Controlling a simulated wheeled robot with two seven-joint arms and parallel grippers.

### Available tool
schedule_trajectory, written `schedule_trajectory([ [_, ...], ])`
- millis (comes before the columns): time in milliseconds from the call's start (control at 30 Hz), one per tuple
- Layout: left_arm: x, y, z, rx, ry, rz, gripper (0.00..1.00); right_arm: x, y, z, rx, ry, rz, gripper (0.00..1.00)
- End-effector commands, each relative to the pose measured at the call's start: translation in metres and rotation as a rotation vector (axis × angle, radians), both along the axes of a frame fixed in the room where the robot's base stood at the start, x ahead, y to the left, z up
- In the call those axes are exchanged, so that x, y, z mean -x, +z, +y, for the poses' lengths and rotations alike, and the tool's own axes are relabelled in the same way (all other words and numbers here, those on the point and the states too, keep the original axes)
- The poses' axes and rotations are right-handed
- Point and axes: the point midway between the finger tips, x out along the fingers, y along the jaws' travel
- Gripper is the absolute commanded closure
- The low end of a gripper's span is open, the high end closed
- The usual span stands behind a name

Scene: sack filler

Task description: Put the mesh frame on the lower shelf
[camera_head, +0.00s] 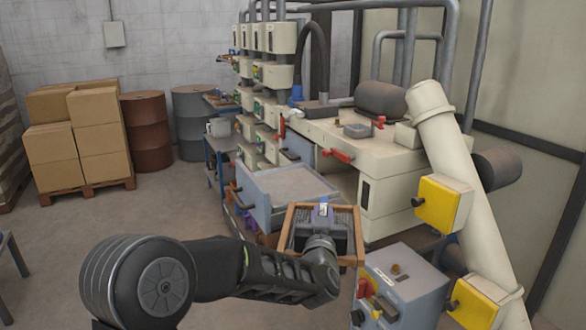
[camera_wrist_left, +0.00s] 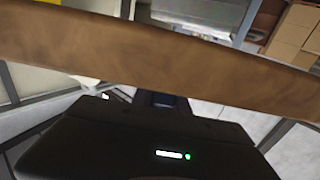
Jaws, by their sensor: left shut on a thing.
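The mesh frame (camera_head: 291,224) has a brown wooden rim and a dark grid inside. My left gripper (camera_head: 323,212) is shut on it and holds it up in front of the machine. In the left wrist view the frame's wooden bar (camera_wrist_left: 160,52) crosses the whole picture close to the camera. The fingers are mostly hidden behind my wrist and the bar. The lower shelf cannot be told for certain; a blue-framed rack (camera_head: 217,165) with shelves stands left of the machine, partly hidden by a grey tray. My right gripper is not in view.
The grey metal tray (camera_head: 285,188) juts out just behind the frame. A grey control box (camera_head: 400,285) with switches and a slanted pipe (camera_head: 465,200) with yellow boxes stand at right. Boxes on a pallet (camera_head: 80,140) and drums (camera_head: 147,128) are at back left. The floor between is clear.

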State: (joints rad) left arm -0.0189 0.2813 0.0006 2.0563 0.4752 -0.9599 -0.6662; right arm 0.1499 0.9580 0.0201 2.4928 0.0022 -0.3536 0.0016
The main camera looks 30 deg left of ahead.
Motion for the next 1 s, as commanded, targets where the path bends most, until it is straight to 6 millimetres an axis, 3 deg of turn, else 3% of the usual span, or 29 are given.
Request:
schedule_trajectory([
  [33,0.005,-0.040,-0.018,-0.002,-0.060,0.011,1.00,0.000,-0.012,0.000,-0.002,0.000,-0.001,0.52],
  [200,0.030,-0.135,-0.073,0.003,-0.253,0.008,1.00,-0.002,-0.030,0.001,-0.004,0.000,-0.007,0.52],
  [300,0.046,-0.176,-0.095,0.005,-0.331,0.004,1.00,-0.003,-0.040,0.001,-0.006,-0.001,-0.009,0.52],
  [400,0.057,-0.205,-0.108,0.005,-0.374,0.001,1.00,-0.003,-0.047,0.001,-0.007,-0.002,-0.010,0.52],
  [567,0.064,-0.224,-0.113,0.002,-0.390,-0.006,1.00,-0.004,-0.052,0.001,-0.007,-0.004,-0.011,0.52],
  [800,0.064,-0.223,-0.112,0.002,-0.389,-0.008,1.00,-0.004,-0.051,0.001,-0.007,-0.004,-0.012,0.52],
  [1000,0.064,-0.223,-0.112,0.001,-0.388,-0.007,1.00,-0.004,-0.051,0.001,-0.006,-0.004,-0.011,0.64],
])
